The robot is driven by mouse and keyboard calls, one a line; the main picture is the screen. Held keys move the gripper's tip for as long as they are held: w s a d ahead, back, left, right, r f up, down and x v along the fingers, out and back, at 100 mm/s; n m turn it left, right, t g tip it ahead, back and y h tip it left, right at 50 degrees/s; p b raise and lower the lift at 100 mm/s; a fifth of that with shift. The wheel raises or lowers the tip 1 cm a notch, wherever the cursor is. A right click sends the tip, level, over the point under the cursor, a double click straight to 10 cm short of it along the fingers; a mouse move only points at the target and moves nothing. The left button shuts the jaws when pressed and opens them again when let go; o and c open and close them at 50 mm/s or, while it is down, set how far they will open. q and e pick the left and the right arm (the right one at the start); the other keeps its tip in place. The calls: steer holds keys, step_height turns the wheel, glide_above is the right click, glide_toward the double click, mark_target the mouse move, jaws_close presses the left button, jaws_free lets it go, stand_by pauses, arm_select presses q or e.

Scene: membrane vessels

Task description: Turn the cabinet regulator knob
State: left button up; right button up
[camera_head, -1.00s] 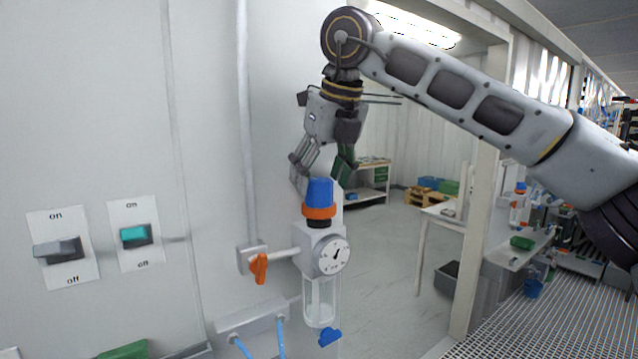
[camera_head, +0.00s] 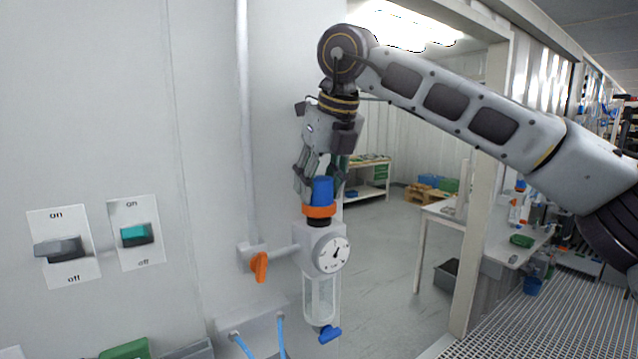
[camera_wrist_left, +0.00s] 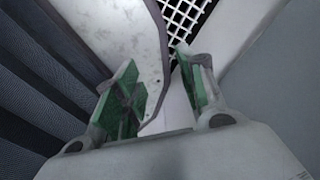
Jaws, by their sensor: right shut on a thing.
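The regulator (camera_head: 322,248) is mounted at the cabinet wall, with a blue knob (camera_head: 322,190) on top, an orange ring (camera_head: 319,211) under the knob, a round white gauge (camera_head: 333,253) and a clear bowl (camera_head: 320,298) below. My right gripper (camera_head: 322,184) points down from above and is shut on the blue knob, with fingers on both sides of it. My left gripper shows only in the left wrist view (camera_wrist_left: 155,95); its green-padded fingers are apart with nothing between them.
An orange valve handle (camera_head: 260,266) sits left of the regulator, on its pipe. Two wall switches, one grey (camera_head: 60,249) and one teal (camera_head: 137,235), are further left. Blue hoses (camera_head: 281,336) run below.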

steer(key=shift+n+g+y+p, duration=0.4)
steer(key=shift+n+y+p, duration=0.15)
steer(key=shift+n, duration=0.95)
steer(key=o, duration=1)
steer(key=v, duration=1.2)
